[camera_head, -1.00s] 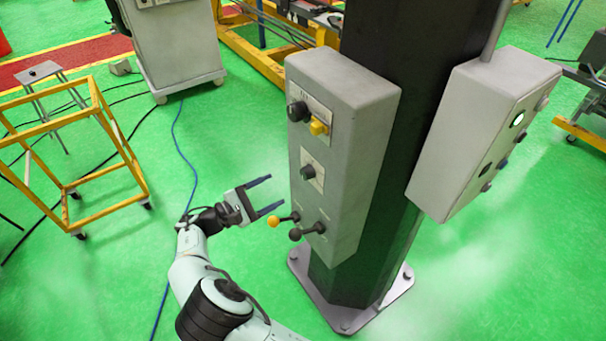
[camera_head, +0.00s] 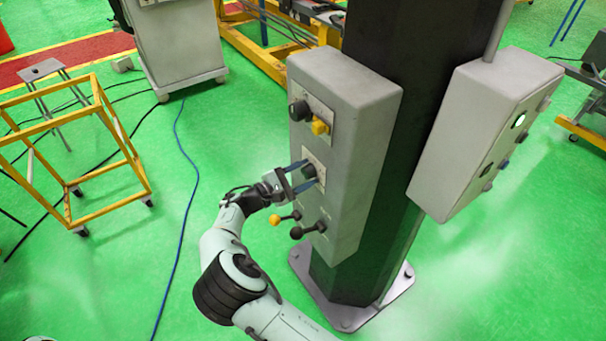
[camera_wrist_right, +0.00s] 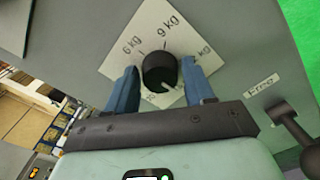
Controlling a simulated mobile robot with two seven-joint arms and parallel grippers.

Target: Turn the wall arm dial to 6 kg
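The wall arm dial (camera_head: 309,171) is a black knob on a white plate on the front of the grey control box. In the right wrist view the dial (camera_wrist_right: 160,70) has "6 kg" at upper left, "9 kg" above and another partly covered "kg" label at right. A pale mark on the knob's lower edge points down and slightly right, away from "6 kg". My right gripper (camera_head: 300,174) is open, its blue fingers on either side of the dial. Small gaps seem to remain between fingers (camera_wrist_right: 160,88) and knob. My left gripper is out of view.
Above the dial are a black knob (camera_head: 299,111) and a yellow switch (camera_head: 320,126). Below are a yellow-tipped lever (camera_head: 276,220) and a black lever (camera_head: 297,232), close under my gripper. A second grey box (camera_head: 470,130) hangs on the pillar's right side.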

